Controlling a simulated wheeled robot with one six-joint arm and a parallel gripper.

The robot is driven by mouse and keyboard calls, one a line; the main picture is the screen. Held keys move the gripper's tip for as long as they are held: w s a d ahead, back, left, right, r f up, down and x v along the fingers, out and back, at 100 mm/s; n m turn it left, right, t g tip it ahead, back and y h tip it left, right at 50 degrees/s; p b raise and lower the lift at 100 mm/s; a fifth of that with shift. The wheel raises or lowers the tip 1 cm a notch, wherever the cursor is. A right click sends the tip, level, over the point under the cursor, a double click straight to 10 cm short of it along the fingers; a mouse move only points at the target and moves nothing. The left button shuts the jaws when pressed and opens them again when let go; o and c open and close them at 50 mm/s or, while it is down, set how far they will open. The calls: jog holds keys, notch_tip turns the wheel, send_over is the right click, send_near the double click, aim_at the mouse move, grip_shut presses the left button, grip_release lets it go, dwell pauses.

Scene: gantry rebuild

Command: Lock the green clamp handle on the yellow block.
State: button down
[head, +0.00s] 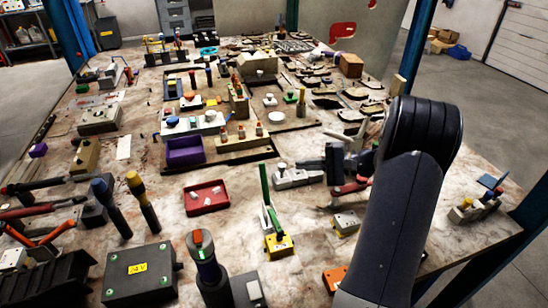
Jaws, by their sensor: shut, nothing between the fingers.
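The green clamp handle (264,184) stands nearly upright in the head view, just in front of the table's middle. A second green piece (275,219) slants down below it toward the yellow block (279,244), which sits on the table. My gripper (335,162) is at the end of my dark arm, to the right of the handle and a little farther back. It is shut and empty, apart from the handle. My arm link hides part of the table on the right.
A red tray (207,207) lies left of the clamp. Another clamp with a red handle (351,187) is right of it, below my gripper. Bare table shows around the yellow block.

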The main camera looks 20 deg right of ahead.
aim_at(265, 185)
jog(key=a+p, duration=0.3)
jog(key=a, duration=0.6)
jog(key=shift+w+a+f+p, duration=0.15)
jog(key=shift+w+f+p, duration=0.15)
jog(key=shift+w, duration=0.15)
jog(key=shift+s+b, duration=0.1)
jog(key=shift+b, duration=0.65)
jog(key=shift+s+r+n+b, duration=0.1)
jog(key=shift+n+b, duration=0.2)
jog(key=shift+b, duration=0.05)
